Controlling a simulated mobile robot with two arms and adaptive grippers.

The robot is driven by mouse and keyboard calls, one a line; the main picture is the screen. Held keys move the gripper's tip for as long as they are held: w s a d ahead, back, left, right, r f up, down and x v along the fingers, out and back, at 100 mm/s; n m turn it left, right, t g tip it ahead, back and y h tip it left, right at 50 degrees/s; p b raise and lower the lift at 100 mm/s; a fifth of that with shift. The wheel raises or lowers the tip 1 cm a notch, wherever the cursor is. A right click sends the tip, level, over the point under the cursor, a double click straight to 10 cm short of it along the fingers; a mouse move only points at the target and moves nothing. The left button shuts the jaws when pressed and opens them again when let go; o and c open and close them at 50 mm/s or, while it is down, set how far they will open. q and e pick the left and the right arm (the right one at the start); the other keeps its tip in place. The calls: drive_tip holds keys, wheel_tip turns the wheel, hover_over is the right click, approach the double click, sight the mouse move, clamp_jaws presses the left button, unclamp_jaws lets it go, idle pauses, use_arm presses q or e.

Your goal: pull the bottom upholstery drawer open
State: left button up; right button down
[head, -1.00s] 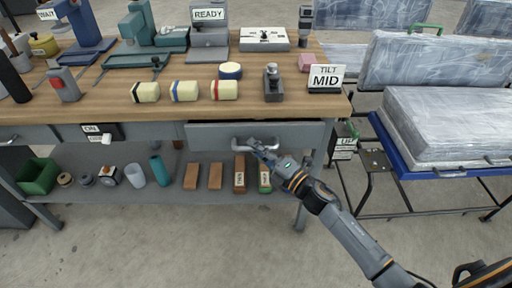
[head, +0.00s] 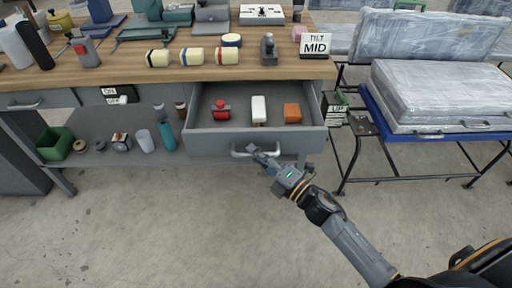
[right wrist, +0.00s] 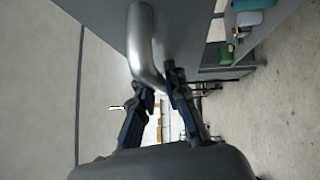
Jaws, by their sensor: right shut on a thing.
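The grey drawer (head: 225,143) under the wooden worktop stands pulled out, with its inside showing. In it lie a red item (head: 221,111), a white item (head: 259,110) and an orange block (head: 292,112). Its curved metal handle (head: 240,153) is on the front. My right gripper (head: 262,158) is shut on this handle near its right part. In the right wrist view the handle (right wrist: 143,40) runs down between the two fingers (right wrist: 158,92), and the drawer front (right wrist: 195,25) is close beside it. My left gripper is not in view.
Another drawer (head: 45,100) at the left is shut. The lower shelf (head: 100,157) holds a green bin (head: 55,143) and several small items. A blue-framed cart (head: 420,137) with wrapped cushions stands at the right. The floor in front is clear.

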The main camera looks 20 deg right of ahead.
drive_tip(key=shift+s, duration=0.2)
drive_tip(key=c, duration=1.3)
unclamp_jaws()
drive_tip(key=shift+c, duration=0.2)
drive_tip(key=v, duration=1.2)
